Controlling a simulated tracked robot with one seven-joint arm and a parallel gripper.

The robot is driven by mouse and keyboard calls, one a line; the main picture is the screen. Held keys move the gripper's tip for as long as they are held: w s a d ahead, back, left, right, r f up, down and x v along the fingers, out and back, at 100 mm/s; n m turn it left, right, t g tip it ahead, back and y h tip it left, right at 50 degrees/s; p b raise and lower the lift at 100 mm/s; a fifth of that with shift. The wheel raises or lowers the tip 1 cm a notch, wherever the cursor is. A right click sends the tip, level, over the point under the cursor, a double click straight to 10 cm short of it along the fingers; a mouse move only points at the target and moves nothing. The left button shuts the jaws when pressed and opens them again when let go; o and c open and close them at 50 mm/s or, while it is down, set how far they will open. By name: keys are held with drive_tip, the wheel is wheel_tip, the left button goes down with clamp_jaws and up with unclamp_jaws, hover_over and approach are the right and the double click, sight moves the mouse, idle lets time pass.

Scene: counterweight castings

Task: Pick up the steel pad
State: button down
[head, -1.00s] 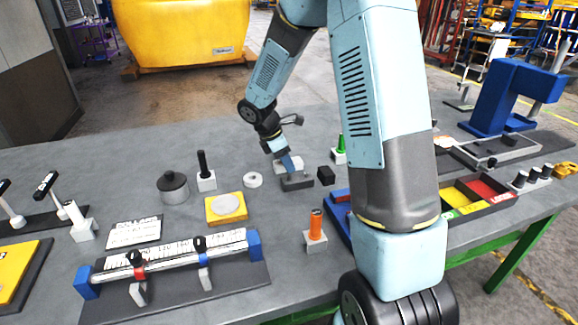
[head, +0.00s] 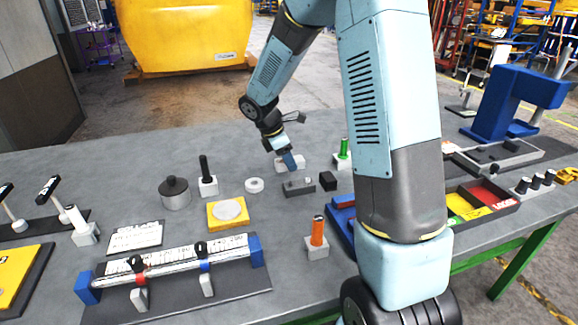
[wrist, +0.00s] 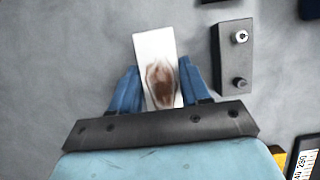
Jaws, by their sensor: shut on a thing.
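The steel pad, a pale oblong block with a brown stained patch on its face (wrist: 152,50), is between the two blue fingers of my gripper (wrist: 161,90) in the wrist view. The fingers are shut on its sides, and its far end sticks out beyond them. In the head view my gripper (head: 289,160) points down at the middle of the table, with the pale pad (head: 299,163) partly hidden behind a finger. I cannot tell for sure whether the pad touches the table.
A dark block with two studs (head: 299,187) lies close by; it also shows to the right in the wrist view (wrist: 234,60). A black cube (head: 327,181), a white ring (head: 254,185) and a green-topped stand (head: 343,153) are near. Bare table lies behind the gripper.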

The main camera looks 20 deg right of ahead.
drive_tip(key=s+d+r, duration=0.1)
drive_tip(key=s+r, duration=0.9)
drive_tip(key=s, duration=0.4)
drive_tip(key=shift+d+r, duration=0.25)
drive_tip(key=shift+d, duration=0.1)
